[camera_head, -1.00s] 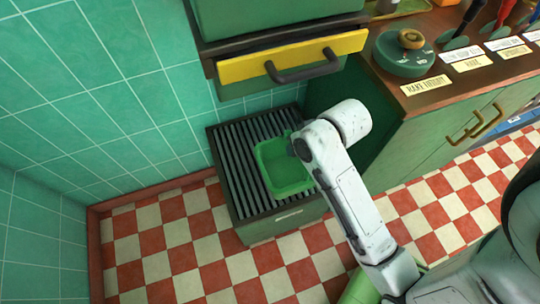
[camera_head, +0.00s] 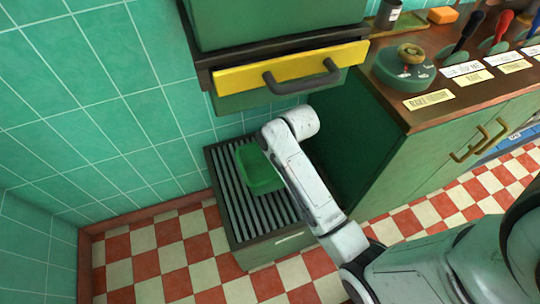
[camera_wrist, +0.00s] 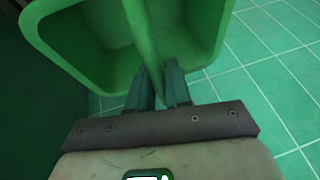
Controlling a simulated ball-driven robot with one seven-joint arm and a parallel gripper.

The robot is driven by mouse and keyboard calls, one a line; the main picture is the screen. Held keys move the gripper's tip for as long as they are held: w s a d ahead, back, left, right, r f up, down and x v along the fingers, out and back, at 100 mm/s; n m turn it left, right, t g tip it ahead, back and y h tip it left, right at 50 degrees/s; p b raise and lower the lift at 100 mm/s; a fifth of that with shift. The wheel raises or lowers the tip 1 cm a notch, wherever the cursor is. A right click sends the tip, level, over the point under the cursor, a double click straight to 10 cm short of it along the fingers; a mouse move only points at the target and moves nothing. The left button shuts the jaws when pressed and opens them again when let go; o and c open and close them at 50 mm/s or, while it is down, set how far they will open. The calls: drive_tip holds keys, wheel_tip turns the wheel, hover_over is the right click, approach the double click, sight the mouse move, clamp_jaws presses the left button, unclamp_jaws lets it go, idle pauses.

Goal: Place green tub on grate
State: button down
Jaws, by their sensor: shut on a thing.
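The green tub (camera_head: 259,168) is at the far part of the dark slatted grate (camera_head: 242,212) in the head view, over its slats. I cannot tell whether its base touches them. In the wrist view the tub (camera_wrist: 85,45) fills the upper part, and its inside looks empty. In the head view my white arm hides the gripper and the tub's right side.
A yellow-fronted drawer (camera_head: 290,62) with a dark handle overhangs behind the grate. A green cabinet (camera_head: 400,150) stands close on the right. Green tiled wall (camera_head: 90,100) is behind and left. The near slats are clear, and checkered floor lies in front.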

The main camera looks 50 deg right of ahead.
drive_tip(key=shift+w+d+f+b, duration=0.15)
drive_tip(key=shift+f+b, duration=0.3)
drive_tip(key=shift+f, duration=1.25)
drive_tip(key=c, duration=1.1)
unclamp_jaws()
drive_tip(key=shift+f, duration=0.15)
drive_tip(key=shift+o, duration=0.2)
drive_tip(key=d+p+v, duration=0.1)
drive_tip(key=p+v, duration=1.1)
drive_tip(key=p, duration=0.2)
drive_tip(key=s+a+r+n+g, duration=0.2)
drive_tip(key=s+a+r+n, duration=0.1)
drive_tip(key=s+a, duration=0.3)
drive_tip(key=s+a+r+n+g, duration=0.2)
drive_tip(key=s+a+r+n, duration=0.1)
drive_tip(key=s+a, duration=0.4)
drive_tip(key=shift+s+a+r+n+y, duration=0.3)
drive_tip(key=shift+s+n, duration=0.1)
drive_tip(key=shift+s, duration=0.7)
